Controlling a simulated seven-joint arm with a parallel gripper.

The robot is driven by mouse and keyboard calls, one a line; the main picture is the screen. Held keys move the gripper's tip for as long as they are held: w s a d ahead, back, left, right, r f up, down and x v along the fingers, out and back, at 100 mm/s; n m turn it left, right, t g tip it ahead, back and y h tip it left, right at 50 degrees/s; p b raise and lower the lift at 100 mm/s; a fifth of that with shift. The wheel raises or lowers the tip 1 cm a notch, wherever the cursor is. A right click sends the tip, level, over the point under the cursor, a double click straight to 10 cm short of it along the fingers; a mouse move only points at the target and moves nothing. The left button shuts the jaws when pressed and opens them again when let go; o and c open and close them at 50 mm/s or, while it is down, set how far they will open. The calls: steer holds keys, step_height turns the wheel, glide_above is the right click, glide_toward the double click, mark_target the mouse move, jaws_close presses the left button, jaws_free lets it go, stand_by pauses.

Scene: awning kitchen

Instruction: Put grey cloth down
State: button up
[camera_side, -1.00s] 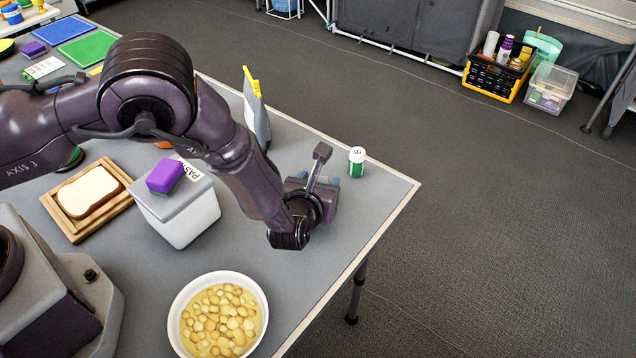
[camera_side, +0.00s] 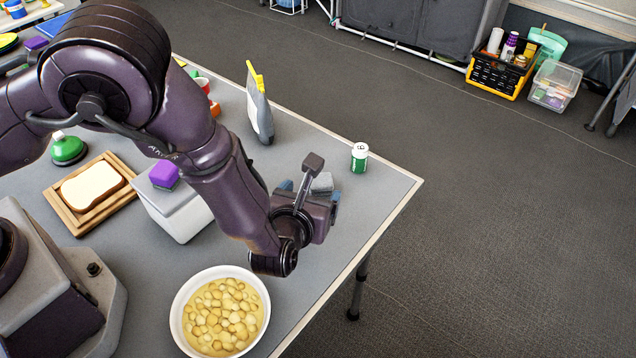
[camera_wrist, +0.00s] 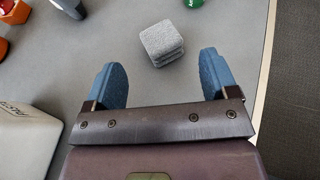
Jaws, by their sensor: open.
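The grey cloth (camera_wrist: 162,43) is a small folded stack lying on the grey table in the wrist view. In the side view the cloth (camera_side: 322,181) shows just beyond my gripper, partly hidden by it. My gripper (camera_side: 311,189) is open and empty. In the wrist view its two blue fingers (camera_wrist: 163,72) are spread apart, with the cloth ahead of them and roughly centred. The cloth is clear of both fingers.
A green-and-white jar (camera_side: 359,157) stands right of the cloth near the table edge. A white bin (camera_side: 178,212) and a bowl of yellow pieces (camera_side: 219,315) stand nearer. The right table corner is bare.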

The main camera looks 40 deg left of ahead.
steer(key=v, duration=0.5)
steer(key=s+a+r+n+g+y, duration=0.3)
steer(key=a+r+n+g, duration=0.5)
steer(key=a+r+n, duration=0.9)
steer(key=s+a+r+n+t+h, duration=0.1)
steer(key=s+a+r+n+h, duration=0.2)
steer(key=s+r+n+h, duration=0.5)
steer(key=s+r+n, duration=0.4)
steer(key=s+n, duration=0.2)
steer(key=s, duration=0.1)
steer(key=shift+r, duration=0.3)
